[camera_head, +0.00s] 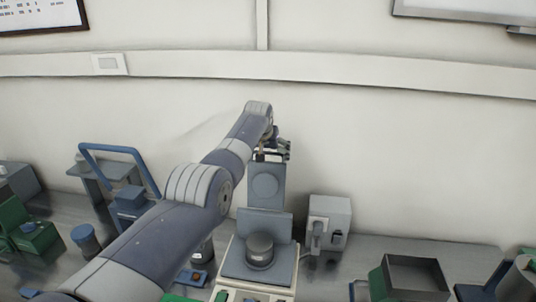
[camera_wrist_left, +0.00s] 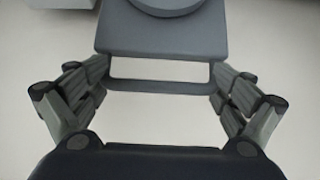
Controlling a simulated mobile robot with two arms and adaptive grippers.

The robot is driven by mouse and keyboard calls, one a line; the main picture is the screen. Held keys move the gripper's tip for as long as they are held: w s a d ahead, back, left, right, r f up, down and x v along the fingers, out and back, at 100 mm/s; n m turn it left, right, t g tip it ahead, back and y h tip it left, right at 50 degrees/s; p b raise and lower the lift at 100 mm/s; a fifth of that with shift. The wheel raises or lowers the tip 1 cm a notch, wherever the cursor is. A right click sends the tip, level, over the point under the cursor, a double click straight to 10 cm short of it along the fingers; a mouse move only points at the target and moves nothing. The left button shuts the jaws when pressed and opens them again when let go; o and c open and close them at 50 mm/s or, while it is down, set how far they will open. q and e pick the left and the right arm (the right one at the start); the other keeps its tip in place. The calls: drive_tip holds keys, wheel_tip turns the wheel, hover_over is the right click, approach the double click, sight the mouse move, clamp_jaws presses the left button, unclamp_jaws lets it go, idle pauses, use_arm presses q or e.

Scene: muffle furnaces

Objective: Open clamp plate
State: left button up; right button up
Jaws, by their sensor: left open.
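The clamp plate (camera_head: 266,186) is a blue-grey upright plate with a round disc on its face, on the machine (camera_head: 259,275) at the middle of the head view. In the left wrist view the plate (camera_wrist_left: 160,38) is at the top, and its handle bar (camera_wrist_left: 158,86) spans the space between my fingers. My left gripper (camera_head: 276,149) is at the plate's upper end, partly hidden by my own arm. In the left wrist view the gripper (camera_wrist_left: 158,100) is open, one finger on each side of the handle. I cannot tell whether the fingers touch it.
A dark cylinder (camera_head: 260,249) stands on the machine below the plate. A grey box device (camera_head: 329,226) is to its right. An open dark box (camera_head: 416,276) is further right. A blue-framed device (camera_head: 128,190) stands left of my arm. The wall (camera_head: 400,150) is behind.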

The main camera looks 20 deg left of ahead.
use_arm(q)
drive_tip(key=o, duration=1.2)
drive_tip(key=shift+r, duration=0.2)
drive_tip(key=shift+s, duration=0.25)
use_arm(e)
drive_tip(key=shift+w+a, duration=0.3)
drive_tip(key=shift+w, duration=0.15)
use_arm(q)
drive_tip(key=shift+w, duration=0.1)
drive_tip(key=shift+r, duration=0.25)
drive_tip(key=shift+v, duration=0.9)
drive_tip(key=v, duration=1)
use_arm(e)
drive_tip(key=shift+d, duration=0.1)
use_arm(q)
drive_tip(key=shift+s+d+f, duration=0.1)
drive_tip(key=shift+s+f, duration=0.1)
drive_tip(key=shift+f, duration=0.05)
use_arm(e)
drive_tip(key=shift+s, duration=0.1)
